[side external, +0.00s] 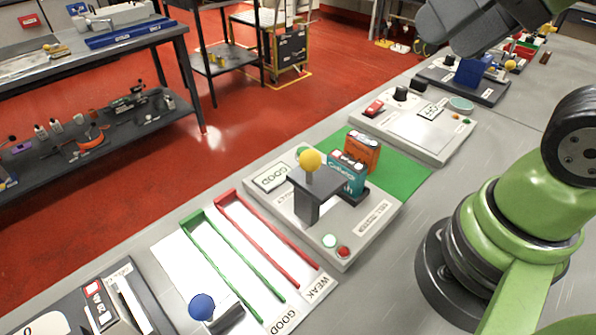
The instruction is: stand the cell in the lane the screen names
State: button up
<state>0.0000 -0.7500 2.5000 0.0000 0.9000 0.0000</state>
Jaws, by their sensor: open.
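A grey tester plate (378,238) carries a small screen (270,177) that reads GOOD. On it stands a dark block with a flat top (318,184) and a yellow ball (311,160). A teal box with a white top (353,184) and an orange box (366,150) stand behind the block; I cannot tell which is the cell. The white lane board (175,262) has a green-railed lane (235,255) labelled GOOD and a red-railed lane (268,240) labelled WEAK. No cell shows in either lane. My gripper (445,35) is open, high at the upper right, partly cut off and away from the boxes.
A blue ball on a grey block (202,305) stands at the board's near end. A green mat (405,175) lies behind the tester. A panel with knobs (425,130) and a dark fixture with a blue block (470,75) stand farther right. Another device (105,300) is lower left.

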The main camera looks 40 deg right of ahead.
dwell(0.8)
jog(key=shift+c, duration=0.9)
jog(key=n+g+h, duration=0.2)
jog(key=n+g, duration=0.2)
jog(key=g, duration=0.3)
send_over(347, 160)
notch_tip(347, 160, down, 14)
jog(key=shift+s+f, duration=0.15)
jog(key=shift+f, duration=5)
